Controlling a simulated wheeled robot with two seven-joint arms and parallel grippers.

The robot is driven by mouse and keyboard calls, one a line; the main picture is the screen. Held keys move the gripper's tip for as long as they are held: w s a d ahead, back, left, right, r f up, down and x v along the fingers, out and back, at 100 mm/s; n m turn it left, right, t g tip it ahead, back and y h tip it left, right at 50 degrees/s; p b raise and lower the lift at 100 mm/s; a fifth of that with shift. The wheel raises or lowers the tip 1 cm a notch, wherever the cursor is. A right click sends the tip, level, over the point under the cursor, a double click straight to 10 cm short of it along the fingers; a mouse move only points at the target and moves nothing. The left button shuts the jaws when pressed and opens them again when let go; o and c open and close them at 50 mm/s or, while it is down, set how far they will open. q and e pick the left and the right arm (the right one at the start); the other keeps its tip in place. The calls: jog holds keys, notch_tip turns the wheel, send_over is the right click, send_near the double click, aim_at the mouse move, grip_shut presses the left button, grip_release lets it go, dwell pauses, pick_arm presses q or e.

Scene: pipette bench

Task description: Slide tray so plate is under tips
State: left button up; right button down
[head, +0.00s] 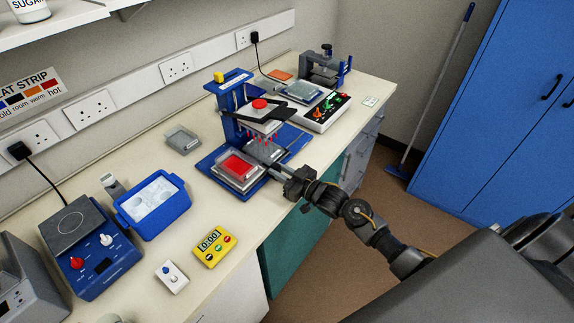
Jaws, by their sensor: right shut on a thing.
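The tray (243,185) is a pale, low frame on the blue base of the pipette stand. It carries a plate with a red top (237,166). The stand (230,112) is blue, with a grey head, a red knob (260,104) and a row of red-ended tips (266,137) hanging down. The plate lies to the left and front of the tips, not under them. My right gripper (278,171) reaches in from the right and is shut at the tray's right side; its fingertips and exact hold are too small to see clearly. My left gripper is out of view.
A blue tub (152,205), a yellow timer (214,246) and a small white switch box (172,277) stand left of the stand. A grey dish (182,140) lies behind. A control box (325,112) stands at right. The bench's front edge is close to my right arm.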

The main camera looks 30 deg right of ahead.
jog(key=shift+s+a+f, duration=0.15)
jog(key=shift+a+f, duration=0.05)
jog(key=shift+a, duration=0.05)
jog(key=c, duration=1.6)
grip_release()
jog(key=o, duration=0.3)
jog(key=shift+a+r, duration=0.1)
jog(key=shift+r, duration=0.05)
jog(key=shift+s+d, duration=0.3)
jog(key=shift+s, duration=0.05)
jog(key=shift+b+v, duration=1.5)
jog(key=shift+v, duration=3.45)
jog(key=shift+a, duration=0.1)
